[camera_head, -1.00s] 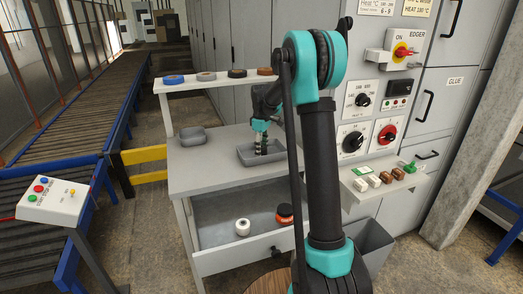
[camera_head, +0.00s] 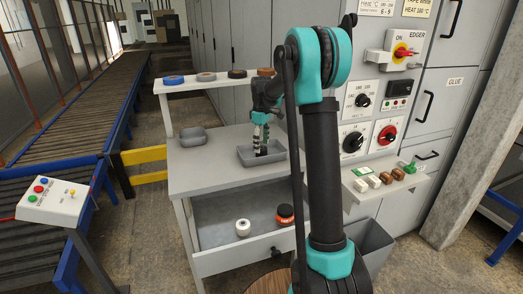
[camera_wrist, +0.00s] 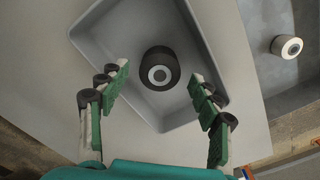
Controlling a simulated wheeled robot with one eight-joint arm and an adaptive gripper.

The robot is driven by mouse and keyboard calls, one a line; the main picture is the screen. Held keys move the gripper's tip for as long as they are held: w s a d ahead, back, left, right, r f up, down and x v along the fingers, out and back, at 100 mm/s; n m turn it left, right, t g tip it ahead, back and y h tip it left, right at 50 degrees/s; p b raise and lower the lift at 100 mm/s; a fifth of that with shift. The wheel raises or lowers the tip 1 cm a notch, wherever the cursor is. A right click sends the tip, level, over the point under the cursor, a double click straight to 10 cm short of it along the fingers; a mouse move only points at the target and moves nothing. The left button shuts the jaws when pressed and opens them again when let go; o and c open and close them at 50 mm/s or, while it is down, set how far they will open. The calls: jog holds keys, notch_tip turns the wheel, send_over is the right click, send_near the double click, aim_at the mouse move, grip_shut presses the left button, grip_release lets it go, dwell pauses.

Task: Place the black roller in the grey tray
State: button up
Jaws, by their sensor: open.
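The black roller (camera_wrist: 160,69) with a pale hub lies inside the grey tray (camera_wrist: 209,60) in the wrist view. In the head view the tray (camera_head: 280,163) stands on the table top, with my gripper (camera_head: 261,146) over it. My gripper (camera_wrist: 163,108) is open, its green-padded fingers spread wide with nothing between them. The roller sits beyond the fingertips, apart from them, on the tray floor. In the head view the roller is too small and covered to make out clearly.
An open drawer below holds a white roller (camera_head: 243,227) and an orange-and-black one (camera_head: 285,214). A smaller grey dish (camera_head: 193,137) stands at the table's left. Several tape rolls, including a blue one (camera_head: 174,80), line the shelf behind. A control panel (camera_head: 371,120) is to the right.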

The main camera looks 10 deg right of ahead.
notch_tip(320, 180, up, 9)
dwell(0.3)
jog(key=shift+f, duration=0.15)
dwell(1.1)
